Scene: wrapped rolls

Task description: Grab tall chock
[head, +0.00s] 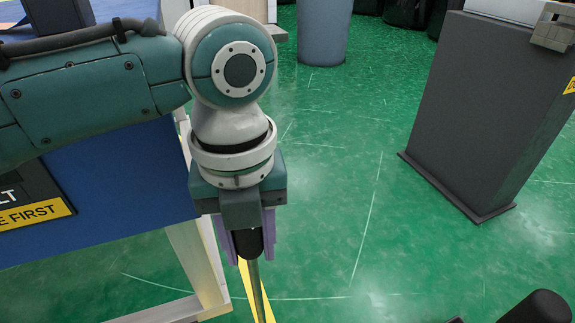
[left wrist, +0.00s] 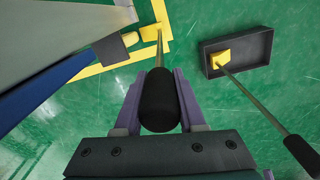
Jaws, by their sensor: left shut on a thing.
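My left gripper (head: 246,240) points down beside the table. Its purple fingers are shut on the black handle grip (left wrist: 160,100) of a long-handled chock. In the head view, the grip (head: 247,242) shows between the fingers and a thin rod (head: 257,285) runs down from it. In the left wrist view, the rod leads to a yellow chock head (left wrist: 153,33) near yellow floor markings. I cannot tell whether that head touches the floor. A second yellow chock (left wrist: 220,58) sits in a dark tray, with its rod leading to a black grip (left wrist: 302,155). My right gripper is not in view.
A blue-topped table (head: 120,195) with a pale leg (head: 200,265) stands close at the left. A dark grey pedestal (head: 480,105) stands at the right. The dark tray (left wrist: 262,47) is on the green floor. A grey bin (head: 322,35) stands farther back. The middle floor is clear.

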